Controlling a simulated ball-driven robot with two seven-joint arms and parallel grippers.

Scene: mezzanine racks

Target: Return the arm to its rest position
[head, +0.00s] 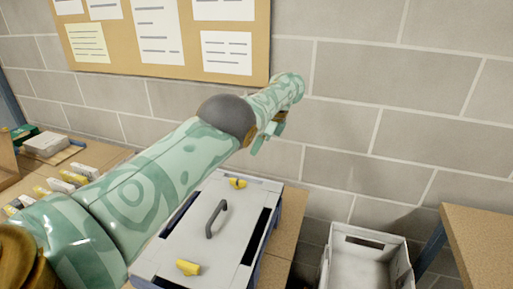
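My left arm, patterned in pale and dark green, reaches from the lower left up across the middle of the head view. It passes above a grey lidded case and in front of the wall. My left gripper (268,134) shows small and partly hidden near the arm's far end, above the back of the case. Its fingers point downward, and I cannot tell whether they are open or shut. No object shows in them. My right gripper is not in view.
The grey case (222,248) has a dark handle and yellow latches. A grey open bin (347,262) stands right of it, beside a wooden table (485,235). Small boxes (47,143) lie at the left. A corkboard (190,62) hangs on the block wall (400,125).

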